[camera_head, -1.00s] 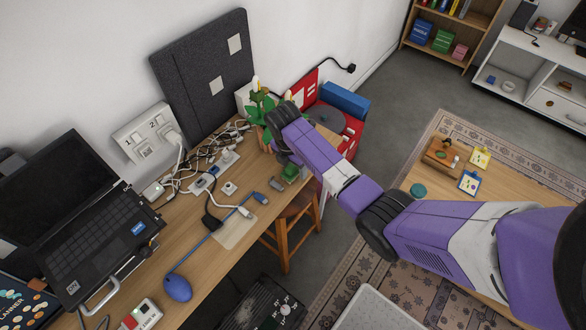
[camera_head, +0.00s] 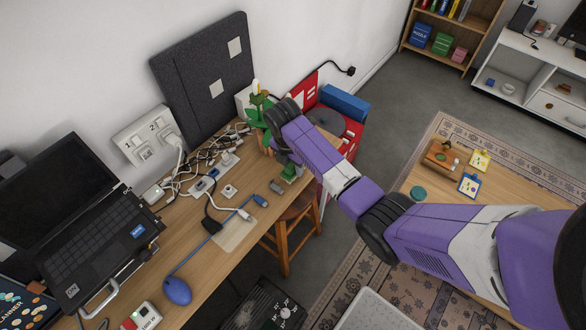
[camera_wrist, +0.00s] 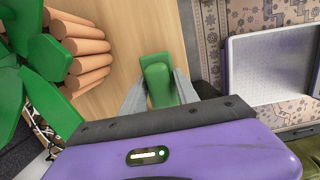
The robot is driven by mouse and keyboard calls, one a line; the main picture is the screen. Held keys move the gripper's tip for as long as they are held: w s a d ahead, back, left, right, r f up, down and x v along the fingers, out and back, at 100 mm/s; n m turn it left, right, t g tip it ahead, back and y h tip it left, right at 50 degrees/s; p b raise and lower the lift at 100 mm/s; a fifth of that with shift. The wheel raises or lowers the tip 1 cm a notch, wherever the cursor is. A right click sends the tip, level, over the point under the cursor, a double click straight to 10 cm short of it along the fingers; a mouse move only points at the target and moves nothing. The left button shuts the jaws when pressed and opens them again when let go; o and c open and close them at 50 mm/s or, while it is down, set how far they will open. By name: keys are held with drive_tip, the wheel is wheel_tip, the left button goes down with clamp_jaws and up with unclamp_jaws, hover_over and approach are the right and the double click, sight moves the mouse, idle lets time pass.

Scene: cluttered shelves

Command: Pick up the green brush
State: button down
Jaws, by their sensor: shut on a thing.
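The green brush (camera_wrist: 157,82) is a small block-like green thing between the two grey fingers of my gripper (camera_wrist: 160,92) in the wrist view. My gripper is shut on it, above or at the wooden table; I cannot tell if it touches the wood. In the head view the brush (camera_head: 289,172) is a small green patch near the far end of the wooden table (camera_head: 175,240), just below my gripper (camera_head: 284,160), which my arm partly hides.
A green-leaved plant in a ribbed terracotta-coloured pot (camera_wrist: 88,48) stands close left of my gripper in the wrist view. In the head view, tangled cables (camera_head: 205,165), a laptop (camera_head: 85,225) and a blue mouse (camera_head: 177,290) are on the table. A stool (camera_head: 290,225) stands beside it.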

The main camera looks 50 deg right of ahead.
wheel_tip(320, 180, up, 18)
drive_tip(key=p, duration=0.4)
drive_tip(key=shift+r, duration=0.1)
